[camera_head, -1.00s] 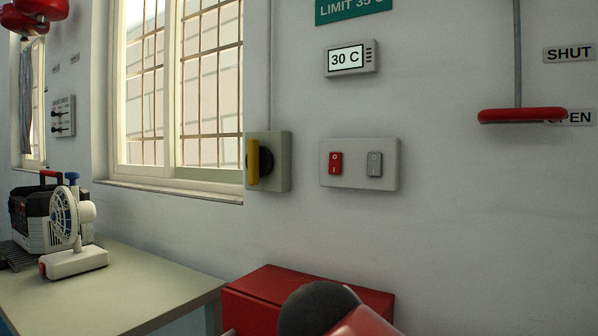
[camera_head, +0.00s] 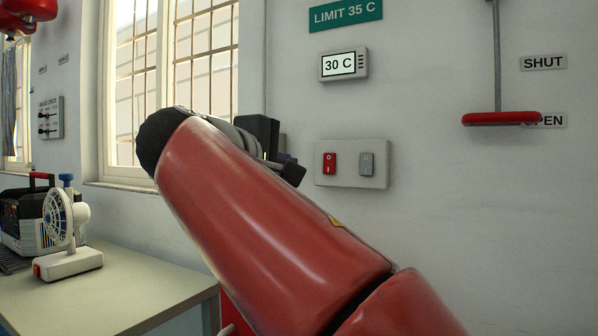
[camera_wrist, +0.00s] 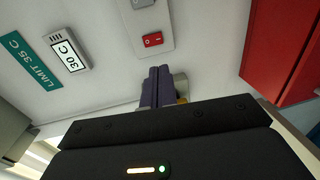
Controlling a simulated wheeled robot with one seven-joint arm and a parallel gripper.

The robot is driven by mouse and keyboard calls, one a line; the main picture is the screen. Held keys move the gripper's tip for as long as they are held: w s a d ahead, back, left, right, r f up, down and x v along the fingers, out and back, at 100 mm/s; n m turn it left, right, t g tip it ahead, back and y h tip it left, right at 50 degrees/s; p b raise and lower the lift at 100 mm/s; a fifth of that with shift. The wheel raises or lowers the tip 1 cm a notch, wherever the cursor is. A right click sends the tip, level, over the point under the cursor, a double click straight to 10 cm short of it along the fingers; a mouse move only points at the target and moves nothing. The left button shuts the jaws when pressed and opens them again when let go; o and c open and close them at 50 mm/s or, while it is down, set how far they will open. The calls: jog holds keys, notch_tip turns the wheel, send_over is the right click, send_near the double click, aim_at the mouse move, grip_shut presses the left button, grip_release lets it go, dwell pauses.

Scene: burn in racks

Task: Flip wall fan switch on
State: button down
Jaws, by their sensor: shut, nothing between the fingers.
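A white wall plate (camera_head: 350,178) carries a red rocker switch (camera_head: 329,163) on its left and a grey rocker switch (camera_head: 367,164) on its right. No label shows which is the fan switch. In the wrist view the red rocker (camera_wrist: 152,39) lies just beyond my fingertips, and the grey rocker (camera_wrist: 142,3) is at the top edge. My gripper (camera_wrist: 155,72) is shut and empty, apart from the plate. In the head view my gripper (camera_head: 294,172) is left of the plate. A grey box with a yellow handle (camera_wrist: 182,88) is partly hidden behind my fingers.
A 30 C display (camera_head: 343,65) and a green LIMIT 35 C sign (camera_head: 346,13) are above the plate. A red pull handle (camera_head: 500,118) hangs at right. A small fan (camera_head: 66,225) stands on the table (camera_head: 130,285). A red cabinet (camera_wrist: 285,50) shows in the wrist view.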

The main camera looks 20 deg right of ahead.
aim_at(327, 172)
dwell(0.3)
jog(key=p+x, duration=0.1)
jog(key=x, duration=1.2)
jog(key=shift+d+r, duration=0.1)
jog(key=shift+d, duration=0.15)
jog(key=shift+w+d, duration=0.25)
jog(key=shift+w+d, duration=0.15)
jog(key=shift+f, duration=0.2)
